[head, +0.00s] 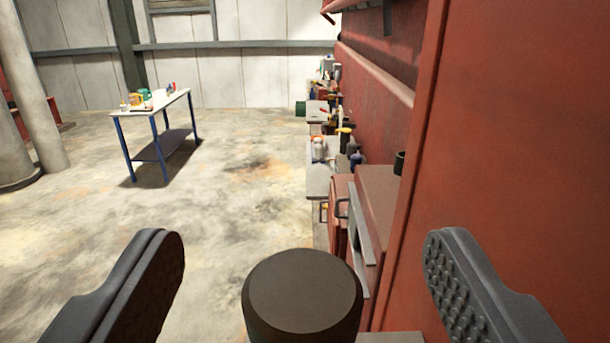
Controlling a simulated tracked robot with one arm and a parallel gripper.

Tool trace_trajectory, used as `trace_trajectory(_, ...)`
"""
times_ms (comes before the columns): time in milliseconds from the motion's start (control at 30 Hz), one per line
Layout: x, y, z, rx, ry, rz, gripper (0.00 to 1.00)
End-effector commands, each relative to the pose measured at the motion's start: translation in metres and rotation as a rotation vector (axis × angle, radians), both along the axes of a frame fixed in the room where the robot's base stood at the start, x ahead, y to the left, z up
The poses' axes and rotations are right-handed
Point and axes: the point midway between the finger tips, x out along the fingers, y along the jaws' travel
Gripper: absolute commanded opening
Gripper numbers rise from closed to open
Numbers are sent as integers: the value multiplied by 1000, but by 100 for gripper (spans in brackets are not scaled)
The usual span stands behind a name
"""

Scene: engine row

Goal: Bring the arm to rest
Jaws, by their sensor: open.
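My gripper (303,285) shows at the bottom of the head view with its two dark fingers wide apart. The right finger shows a studded inner pad. A dark round cylinder with a flat top (303,292) stands up between the fingers at the bottom edge; no finger touches it, and I cannot tell whether it is part of me. The gripper holds nothing that I can see. The rest of my arm is out of view.
A large red panel (520,150) rises close on the right, near the right finger. Beyond it, a bench (319,182) with bottles and tools runs along the red wall. A blue-legged table (165,106) with small items stands at the left, near a pale column (30,90). The concrete floor (240,200) between is clear.

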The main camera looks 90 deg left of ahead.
Motion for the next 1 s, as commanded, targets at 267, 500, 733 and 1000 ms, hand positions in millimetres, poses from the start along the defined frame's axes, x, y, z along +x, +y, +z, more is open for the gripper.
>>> trace_trajectory(267, -21, -69, 31, 51, -68, -153, 69)
trace_trajectory(500, -94, -144, 96, 77, -187, -370, 69)
trace_trajectory(733, -184, -182, 148, 88, -298, -552, 69)
trace_trajectory(1000, -286, -173, 188, 69, -406, -720, 69)
